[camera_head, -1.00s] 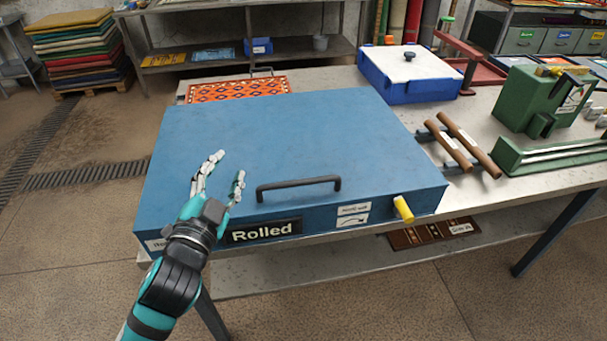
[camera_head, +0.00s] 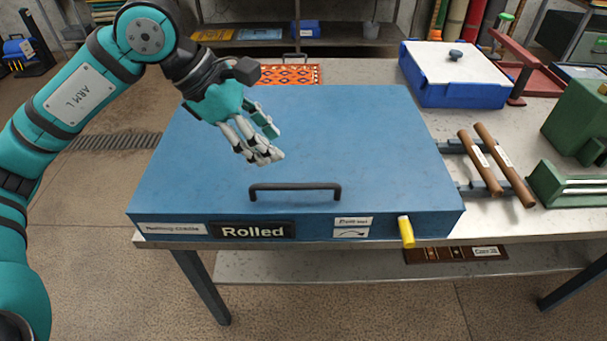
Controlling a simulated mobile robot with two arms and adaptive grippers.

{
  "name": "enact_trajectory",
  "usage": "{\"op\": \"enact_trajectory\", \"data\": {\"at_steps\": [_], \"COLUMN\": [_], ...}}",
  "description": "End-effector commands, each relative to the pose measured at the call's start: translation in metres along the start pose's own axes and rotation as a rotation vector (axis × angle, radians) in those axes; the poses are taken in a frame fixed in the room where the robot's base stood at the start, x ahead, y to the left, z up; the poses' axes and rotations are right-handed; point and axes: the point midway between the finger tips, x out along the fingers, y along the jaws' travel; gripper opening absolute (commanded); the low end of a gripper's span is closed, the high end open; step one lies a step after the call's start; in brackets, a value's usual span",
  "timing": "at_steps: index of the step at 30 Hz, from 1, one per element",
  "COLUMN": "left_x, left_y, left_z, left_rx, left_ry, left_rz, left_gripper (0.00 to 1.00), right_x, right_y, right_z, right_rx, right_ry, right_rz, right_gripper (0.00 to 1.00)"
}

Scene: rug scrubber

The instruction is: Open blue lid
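The blue lid (camera_head: 300,118) lies flat and shut on a large box marked "Rolled" on the table. A dark bar handle (camera_head: 295,187) is fixed near its front edge. A yellow knob (camera_head: 405,231) sticks out of the front face at the right, beside a label with a curved arrow. My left gripper (camera_head: 276,145) is over the lid, behind and left of the handle and apart from it. Its fingers point down and right, parted and empty. My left arm hides part of the lid's back left corner. My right gripper is not in view.
Right of the box are two brown rollers (camera_head: 505,165) and green machinery (camera_head: 580,125). A blue bin with a white top (camera_head: 450,75) stands behind, right. An orange patterned rug (camera_head: 290,74) lies behind the box. The floor in front of the table (camera_head: 370,310) is clear.

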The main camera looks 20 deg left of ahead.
Motion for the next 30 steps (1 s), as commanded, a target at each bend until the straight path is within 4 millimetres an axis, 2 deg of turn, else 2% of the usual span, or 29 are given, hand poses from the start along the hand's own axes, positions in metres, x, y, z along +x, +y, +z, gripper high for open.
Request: {"op": "enact_trajectory", "data": {"at_steps": [1, 4, 8, 11, 19, 30], "left_x": [-0.011, -0.022, -0.019, -0.006, 0.051, 0.123], "left_y": [0.008, 0.016, 0.018, 0.019, 0.022, 0.028], "left_z": [-0.013, -0.029, -0.036, -0.037, -0.045, -0.057], "left_rx": [0.0, -0.003, -0.006, -0.006, -0.005, -0.004], "left_ry": [0.062, 0.142, 0.168, 0.167, 0.165, 0.162], "left_rz": [0.036, 0.07, 0.077, 0.073, 0.07, 0.071], "left_gripper": [0.38, 0.38, 0.38, 0.38, 0.38, 0.38], "right_x": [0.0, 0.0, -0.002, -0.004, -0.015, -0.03], "right_y": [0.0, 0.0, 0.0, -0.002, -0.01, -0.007], "right_z": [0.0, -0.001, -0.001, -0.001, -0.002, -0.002], "right_rx": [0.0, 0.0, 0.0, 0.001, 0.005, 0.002], "right_ry": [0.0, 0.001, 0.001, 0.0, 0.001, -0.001], "right_rz": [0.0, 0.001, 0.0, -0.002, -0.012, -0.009], "right_gripper": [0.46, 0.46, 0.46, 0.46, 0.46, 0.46]}}
